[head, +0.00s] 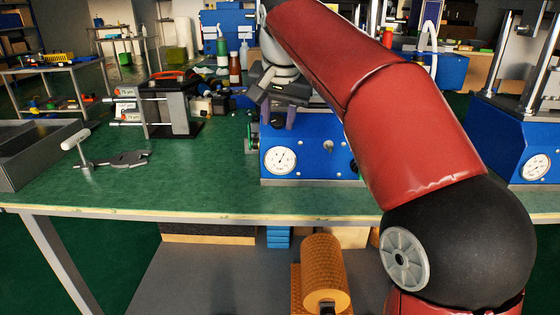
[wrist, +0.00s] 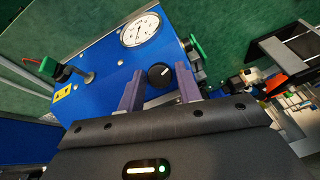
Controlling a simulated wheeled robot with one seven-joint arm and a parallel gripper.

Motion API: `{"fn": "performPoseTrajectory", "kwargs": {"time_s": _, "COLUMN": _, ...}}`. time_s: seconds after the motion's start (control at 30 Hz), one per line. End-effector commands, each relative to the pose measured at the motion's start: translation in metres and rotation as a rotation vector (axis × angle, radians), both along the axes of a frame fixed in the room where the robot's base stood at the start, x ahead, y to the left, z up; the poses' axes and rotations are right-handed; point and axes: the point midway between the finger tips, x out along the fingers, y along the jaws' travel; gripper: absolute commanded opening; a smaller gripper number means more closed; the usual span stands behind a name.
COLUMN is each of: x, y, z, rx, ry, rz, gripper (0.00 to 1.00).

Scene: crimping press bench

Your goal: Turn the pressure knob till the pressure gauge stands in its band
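The pressure knob (wrist: 159,75) is round and black with a pale mark, on the blue press housing (wrist: 100,82). In the wrist view it shows between the two purple-grey fingers of my gripper (wrist: 160,84). The fingers are apart, one on each side of the knob in the picture; I cannot tell whether they touch it. The pressure gauge (wrist: 140,30) is a white dial with a dark needle on the same housing, and it also shows in the head view (head: 280,160). Its band is too small to make out. In the head view I cannot clearly make out the knob.
A green-handled lever (wrist: 48,66) and a green part (wrist: 195,46) stick out from the housing. A clamp-like tool (head: 120,160) and a grey tray (head: 35,155) lie on the green bench (head: 200,190). Another blue press (head: 510,145) stands at right. The bench front left of the press is clear.

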Motion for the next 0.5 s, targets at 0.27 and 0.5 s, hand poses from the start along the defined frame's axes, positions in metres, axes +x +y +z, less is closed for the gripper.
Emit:
{"fn": "performPoseTrajectory", "kwargs": {"time_s": 0.27, "x": 0.000, "y": 0.000, "z": 0.000, "rx": 0.001, "ry": -0.001, "rz": 0.000, "gripper": 0.49}}
{"fn": "performPoseTrajectory", "kwargs": {"time_s": 0.5, "x": -0.004, "y": 0.000, "z": 0.011, "rx": 0.000, "ry": -0.002, "rz": 0.000, "gripper": 0.49}}
